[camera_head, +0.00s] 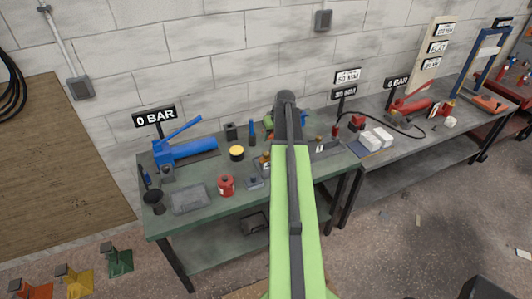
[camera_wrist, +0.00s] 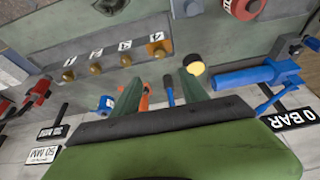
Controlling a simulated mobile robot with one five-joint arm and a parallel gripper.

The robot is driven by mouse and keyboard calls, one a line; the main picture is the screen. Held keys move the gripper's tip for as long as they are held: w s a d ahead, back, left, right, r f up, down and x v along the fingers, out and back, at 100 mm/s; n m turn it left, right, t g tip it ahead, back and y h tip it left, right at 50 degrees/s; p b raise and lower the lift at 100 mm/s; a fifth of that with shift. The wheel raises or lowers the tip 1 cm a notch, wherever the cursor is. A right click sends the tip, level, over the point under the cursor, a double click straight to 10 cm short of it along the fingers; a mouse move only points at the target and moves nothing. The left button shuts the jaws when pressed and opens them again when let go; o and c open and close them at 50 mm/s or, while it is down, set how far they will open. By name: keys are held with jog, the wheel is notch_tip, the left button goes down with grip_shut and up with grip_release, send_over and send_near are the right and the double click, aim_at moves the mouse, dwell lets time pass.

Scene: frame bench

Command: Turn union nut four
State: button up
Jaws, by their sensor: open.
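A grey rail with a row of brass union nuts shows in the upper left of the wrist view, which looks upside down at the bench. In the head view my green arm hides the gripper and most of the rail.
A blue pump (camera_head: 184,150) with a 0 BAR sign stands on the left of the green bench (camera_head: 222,207). A red can (camera_head: 226,185), a yellow-topped pot (camera_head: 236,153) and a blue-handled tool (camera_wrist: 169,89) are nearby. A second bench stands right.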

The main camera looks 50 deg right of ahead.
aim_at(266, 153)
jog(key=b+x, duration=1.5)
jog(key=x, duration=0.2)
jog(key=shift+a+f+b, duration=0.1)
jog(key=shift+f+b, duration=0.1)
jog(key=shift+b, duration=0.1)
jog(key=shift+r, duration=0.1)
grip_shut()
